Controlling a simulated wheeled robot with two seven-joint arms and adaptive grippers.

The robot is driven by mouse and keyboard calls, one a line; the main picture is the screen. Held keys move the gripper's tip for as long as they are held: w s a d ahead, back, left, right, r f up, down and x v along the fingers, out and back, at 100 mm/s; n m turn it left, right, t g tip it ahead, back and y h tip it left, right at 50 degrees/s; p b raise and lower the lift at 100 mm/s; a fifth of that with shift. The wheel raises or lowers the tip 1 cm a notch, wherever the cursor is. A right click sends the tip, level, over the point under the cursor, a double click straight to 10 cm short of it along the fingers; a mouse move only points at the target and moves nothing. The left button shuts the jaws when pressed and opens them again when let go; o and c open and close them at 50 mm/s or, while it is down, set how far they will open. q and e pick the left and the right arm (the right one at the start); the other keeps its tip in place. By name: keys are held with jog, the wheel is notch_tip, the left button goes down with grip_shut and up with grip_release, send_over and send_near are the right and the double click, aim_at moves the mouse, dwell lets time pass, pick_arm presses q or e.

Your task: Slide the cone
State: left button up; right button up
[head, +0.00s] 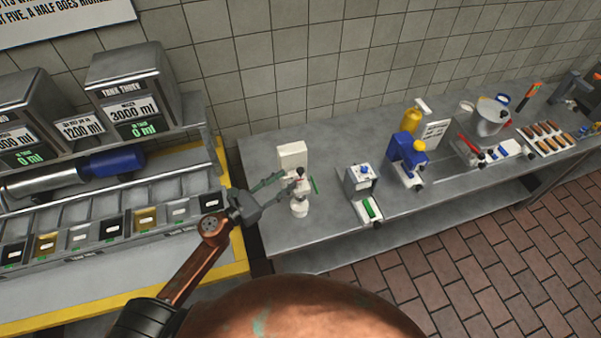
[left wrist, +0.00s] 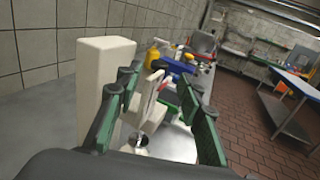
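No part is plainly recognisable as a cone. A small cream-white device (head: 299,207) with a rounded base and a dark and red top stands at the left end of the metal counter. A pale upright block (head: 291,156) is right behind it. My left gripper (head: 299,183) reaches in from the left with its fingers spread around the device's upper part. In the left wrist view, a white slanted piece (left wrist: 150,112) shows between the open green-padded fingers (left wrist: 160,105), and the pale block (left wrist: 100,75) is beside the left finger. Contact cannot be told. My right gripper is out of view.
A small grey machine (head: 362,182) with a green strip stands to the right on the counter (head: 325,245). A blue device (head: 408,150), a metal pot (head: 487,118) and a tray of brown pieces are farther along. A yellow-edged ingredient station (head: 180,262) is at left.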

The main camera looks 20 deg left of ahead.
aim_at(300, 170)
pick_arm(q)
jog(key=p+x, duration=0.2)
jog(key=x, duration=0.4)
jog(key=shift+w+r, duration=0.1)
jog(key=shift+r, duration=0.05)
jog(key=shift+w+d, duration=0.35)
jog(key=shift+w, duration=0.15)
jog(key=shift+c, duration=0.4)
grip_shut()
